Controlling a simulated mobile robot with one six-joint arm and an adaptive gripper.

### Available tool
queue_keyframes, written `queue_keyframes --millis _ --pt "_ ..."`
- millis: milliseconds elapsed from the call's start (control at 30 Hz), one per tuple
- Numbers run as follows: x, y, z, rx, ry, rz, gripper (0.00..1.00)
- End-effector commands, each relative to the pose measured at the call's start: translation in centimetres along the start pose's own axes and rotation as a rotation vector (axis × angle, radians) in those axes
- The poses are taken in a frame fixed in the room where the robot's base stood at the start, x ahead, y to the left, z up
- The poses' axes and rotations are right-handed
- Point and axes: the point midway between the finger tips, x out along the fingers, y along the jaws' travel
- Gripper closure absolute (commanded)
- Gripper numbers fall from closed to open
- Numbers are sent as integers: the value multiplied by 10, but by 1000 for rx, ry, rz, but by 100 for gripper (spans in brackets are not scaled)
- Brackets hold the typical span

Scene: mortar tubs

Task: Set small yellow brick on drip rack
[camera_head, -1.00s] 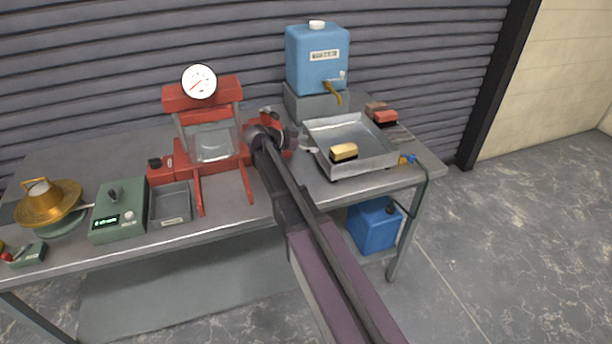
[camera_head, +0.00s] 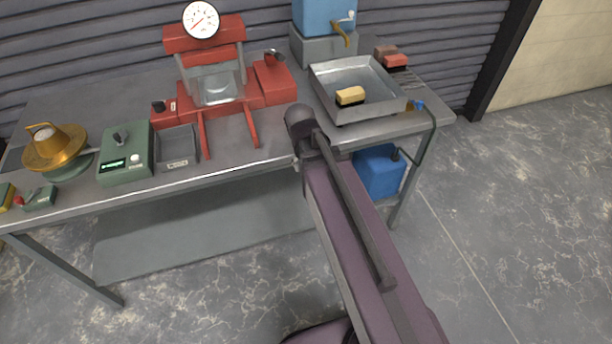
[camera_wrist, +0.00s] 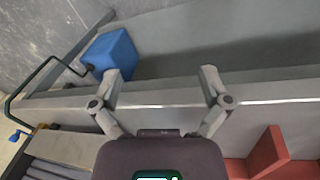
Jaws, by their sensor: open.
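The small yellow brick (camera_head: 350,95) lies in the shallow metal tray (camera_head: 392,105), near its front left side. What looks like the drip rack (camera_head: 405,78), a dark slatted piece, is at the tray's right, with red bricks (camera_head: 395,61) at its back end. My gripper (camera_wrist: 160,75) is open and empty in the wrist view, above the bench's front edge. In the head view my arm's end is left of the tray, and the fingers are mostly hidden. The brick is not clearly seen in the wrist view.
A red press (camera_head: 262,85) with a dial stands left of the tray. A blue tank (camera_head: 325,14) with a tap stands behind it. A blue container (camera_head: 378,172) sits below the bench. A green scale (camera_head: 125,155) and a brass bowl (camera_head: 55,150) are at left.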

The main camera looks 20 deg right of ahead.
Motion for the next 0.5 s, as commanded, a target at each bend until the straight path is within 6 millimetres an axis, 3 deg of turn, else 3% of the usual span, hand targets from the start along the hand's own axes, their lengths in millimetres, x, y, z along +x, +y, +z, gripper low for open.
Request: queue_keyframes --millis 33,200,500 --pt "0 -3 15 -51 -10 -42 3" --pt "-1 -13 35 -177 -23 -141 3" --pt "-2 -17 38 -214 -24 -169 3"
